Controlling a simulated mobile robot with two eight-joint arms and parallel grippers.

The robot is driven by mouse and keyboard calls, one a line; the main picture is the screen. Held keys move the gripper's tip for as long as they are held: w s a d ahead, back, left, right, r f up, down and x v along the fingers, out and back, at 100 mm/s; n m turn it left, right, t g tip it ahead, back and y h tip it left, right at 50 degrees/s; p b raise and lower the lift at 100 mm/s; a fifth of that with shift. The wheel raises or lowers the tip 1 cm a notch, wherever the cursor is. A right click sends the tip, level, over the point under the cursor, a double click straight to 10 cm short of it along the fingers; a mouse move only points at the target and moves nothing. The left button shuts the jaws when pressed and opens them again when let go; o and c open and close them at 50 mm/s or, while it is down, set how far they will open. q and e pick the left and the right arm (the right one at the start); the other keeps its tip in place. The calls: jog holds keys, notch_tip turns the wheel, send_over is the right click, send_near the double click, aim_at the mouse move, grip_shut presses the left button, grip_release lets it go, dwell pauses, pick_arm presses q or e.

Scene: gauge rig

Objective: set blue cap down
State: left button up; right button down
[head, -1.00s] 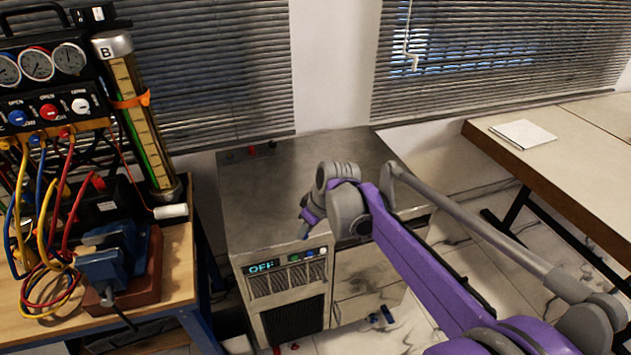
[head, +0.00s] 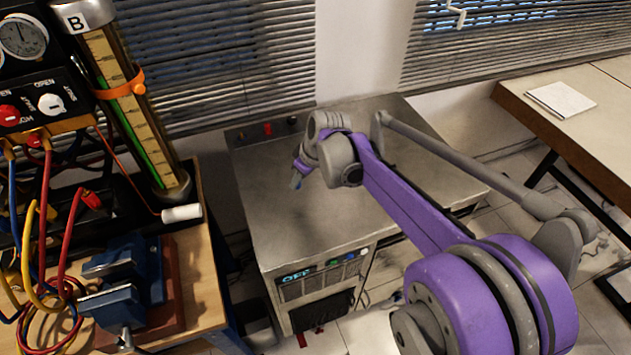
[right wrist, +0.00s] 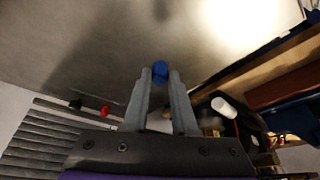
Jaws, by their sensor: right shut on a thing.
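My right gripper (head: 296,182) is above the left part of the grey metal cabinet top (head: 350,210). In the right wrist view its two fingers (right wrist: 160,82) are closed on the small blue cap (right wrist: 160,70), which shows at the fingertips. In the head view the fingers are small and partly hidden by my wrist, and the cap is hard to make out. I cannot tell the exact gap between the cap and the cabinet top. My left gripper is in neither view.
A red cap (head: 267,129) and dark caps (head: 292,120) stand along the cabinet's back edge. The cabinet's front display (head: 297,277) reads OFF. At left is a wooden bench with a blue vise (head: 120,275), hoses and gauge column (head: 135,110). Most of the cabinet top is bare.

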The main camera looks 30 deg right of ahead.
notch_tip(320, 180, down, 2)
jog(key=shift+s+f, duration=0.15)
jog(key=shift+f, duration=2.1)
jog(key=shift+f+b, duration=0.1)
jog(key=shift+b, duration=0.2)
jog(key=c, duration=0.7)
grip_release()
jog(key=shift+r, duration=0.2)
jog(key=p+v, duration=0.1)
jog(key=v, duration=0.9)
jog(key=s+a+f+m, duration=0.1)
jog(key=s+a+f, duration=0.2)
jog(key=s+a, duration=0.3)
jog(key=s+a+f+m+t+h, duration=0.1)
jog(key=s+a+f+m, duration=0.1)
jog(key=s+a, duration=0.4)
jog(key=s+f, duration=0.1)
jog(key=s, duration=0.4)
jog(key=shift+s+f+m, duration=0.25)
jog(key=shift+f+m, duration=0.05)
jog(key=shift+f, duration=0.1)
